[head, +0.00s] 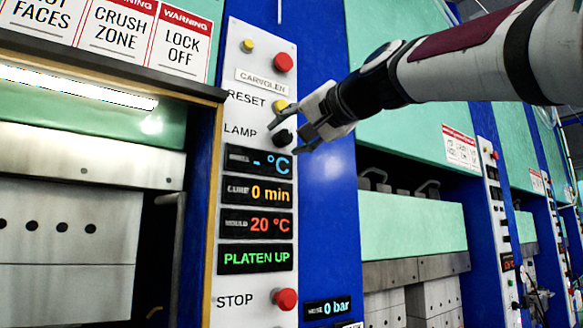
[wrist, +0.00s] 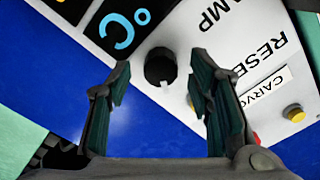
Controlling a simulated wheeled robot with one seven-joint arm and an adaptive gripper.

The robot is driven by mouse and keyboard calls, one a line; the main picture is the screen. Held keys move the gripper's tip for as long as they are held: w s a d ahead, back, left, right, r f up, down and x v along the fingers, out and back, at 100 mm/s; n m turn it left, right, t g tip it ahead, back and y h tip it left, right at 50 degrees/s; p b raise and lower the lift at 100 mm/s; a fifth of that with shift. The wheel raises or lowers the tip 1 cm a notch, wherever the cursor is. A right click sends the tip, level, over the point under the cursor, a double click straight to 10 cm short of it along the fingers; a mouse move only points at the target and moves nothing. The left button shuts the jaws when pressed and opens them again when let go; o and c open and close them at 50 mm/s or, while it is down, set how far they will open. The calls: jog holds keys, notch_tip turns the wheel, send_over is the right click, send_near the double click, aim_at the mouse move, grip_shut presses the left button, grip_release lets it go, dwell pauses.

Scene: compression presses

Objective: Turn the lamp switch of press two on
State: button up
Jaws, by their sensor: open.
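The lamp switch is a black round knob (head: 283,138) beside the word LAMP on the pale control panel (head: 233,190) of the nearest press. In the wrist view the knob (wrist: 160,66) shows between and beyond my fingertips, with a small pale mark at its lower edge. My gripper (head: 291,127) is open in front of the panel at the knob's height, with its fingers either side of the knob in the picture. The wrist view shows both fingers (wrist: 161,76) apart with nothing between them. I cannot tell whether they touch the knob.
Above the knob are a yellow reset button (head: 280,105) and a red button (head: 283,62). Below are several displays and a red stop button (head: 285,299). A white light strip (head: 75,87) glows at left. More presses (head: 410,240) stand at right.

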jog(key=v, duration=1)
jog(key=shift+s+d, duration=0.25)
jog(key=shift+s, duration=0.05)
jog(key=s+d+f+g+h, duration=0.3)
jog(key=s+f, duration=0.3)
jog(key=f, duration=1)
jog(key=s+d+f+n+g+h, duration=0.1)
jog(key=s+d+f+g+h, duration=0.2)
jog(key=f, duration=1.4)
jog(key=s+d+f+n+g+h, duration=0.1)
jog(key=s+d+f+g+h, duration=0.2)
jog(key=f, duration=1.4)
jog(key=s+d+h, duration=0.1)
jog(key=s+d, duration=0.3)
jog(key=s, duration=0.2)
jog(key=shift+s+d+f, duration=0.2)
jog(key=shift+s+f, duration=0.05)
jog(key=shift+s, duration=0.05)
